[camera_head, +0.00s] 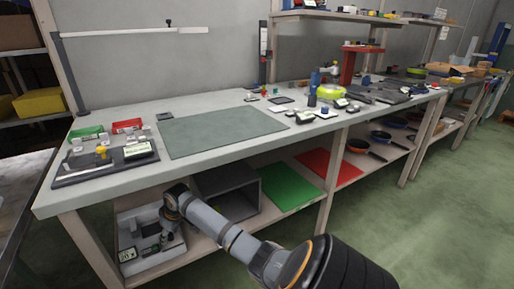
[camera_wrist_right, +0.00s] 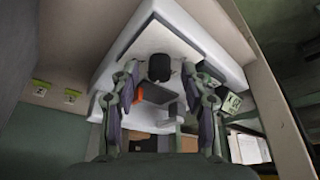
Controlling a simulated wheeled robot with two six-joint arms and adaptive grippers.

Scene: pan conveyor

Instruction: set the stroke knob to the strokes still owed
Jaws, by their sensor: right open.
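My right gripper (camera_wrist_right: 160,70) is open, with its two fingers apart in the right wrist view. A dark rounded piece (camera_wrist_right: 159,67), possibly the stroke knob, shows between the fingertips; I cannot tell whether they touch it. It is in a white tray-like housing (camera_wrist_right: 205,38) with a dark flat plate (camera_wrist_right: 158,93) close by. In the head view my right arm reaches down to this pale housing (camera_head: 127,221) on the lower shelf, and the arm partly hides it. A small card (camera_head: 127,254) there bears a marking too small to read surely. My left gripper is out of view.
On the tabletop, a dark board (camera_head: 75,178) carries a yellow knob-like part (camera_head: 101,152) and a white label. A grey box (camera_head: 225,187) stands right of the housing. A green sheet (camera_head: 290,186) and a red sheet (camera_head: 328,166) lie farther right. Shelf posts stand nearby.

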